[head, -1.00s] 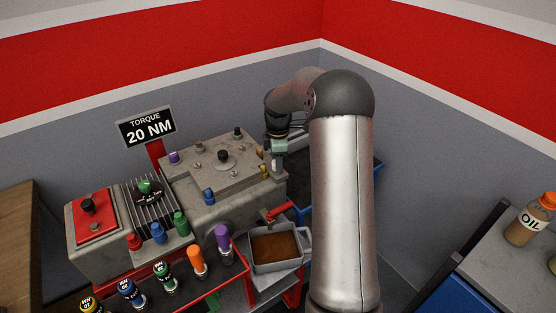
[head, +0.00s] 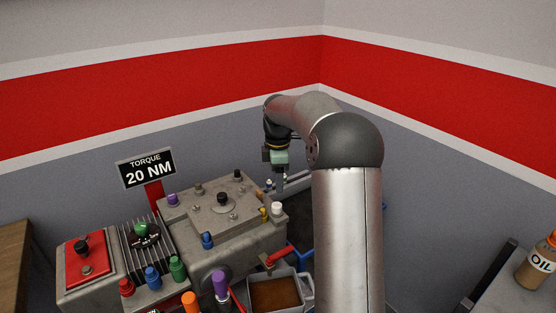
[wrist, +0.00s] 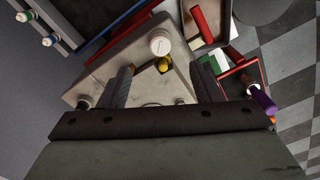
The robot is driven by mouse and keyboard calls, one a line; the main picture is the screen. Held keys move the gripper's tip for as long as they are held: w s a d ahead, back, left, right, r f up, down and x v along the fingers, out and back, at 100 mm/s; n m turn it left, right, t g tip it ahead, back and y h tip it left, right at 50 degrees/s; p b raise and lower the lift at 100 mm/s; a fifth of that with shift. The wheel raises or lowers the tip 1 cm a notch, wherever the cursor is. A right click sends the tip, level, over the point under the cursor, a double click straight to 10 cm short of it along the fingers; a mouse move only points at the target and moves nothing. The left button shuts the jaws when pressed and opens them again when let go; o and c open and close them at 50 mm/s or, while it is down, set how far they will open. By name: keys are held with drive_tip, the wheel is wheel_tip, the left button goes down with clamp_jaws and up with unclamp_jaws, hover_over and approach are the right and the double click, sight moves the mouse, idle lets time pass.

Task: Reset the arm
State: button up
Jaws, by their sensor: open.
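My arm (head: 348,235) reaches forward, and its wrist bends down over the right side of the grey engine block (head: 225,240). My gripper (wrist: 163,80) is open, with its two fingers apart and nothing held between them. In the head view it hangs above the block's right edge, clear of it. A white cap (wrist: 160,43) and a yellow cap (wrist: 163,64) on the block show between and just beyond the fingers in the wrist view. In the head view the white cap (head: 276,209) and the yellow cap (head: 263,211) stand below the gripper.
A drain pan (head: 300,275) with brown liquid sits at the block's front right. Colored-topped tools, including a purple one (head: 220,284), stand in front. A torque sign (head: 146,167) rises behind. An oil bottle (head: 538,262) is at far right. Walls close off the back corner.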

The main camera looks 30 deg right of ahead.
wheel_tip(320, 180, up, 7)
drive_tip(key=s+a+m, duration=0.6)
drive_tip(key=s+a, duration=0.6)
drive_tip(key=s, duration=0.1)
drive_tip(key=s+a+f+m, duration=0.2)
drive_tip(key=s+f+m, duration=0.2)
drive_tip(key=s, duration=0.6)
drive_tip(key=s+a+f+m, duration=0.3)
drive_tip(key=s+f+m, duration=0.1)
drive_tip(key=s, duration=0.6)
drive_tip(key=shift+s+a+f+t, duration=0.35)
drive_tip(key=shift+f+t, duration=0.05)
drive_tip(key=shift+f, duration=0.45)
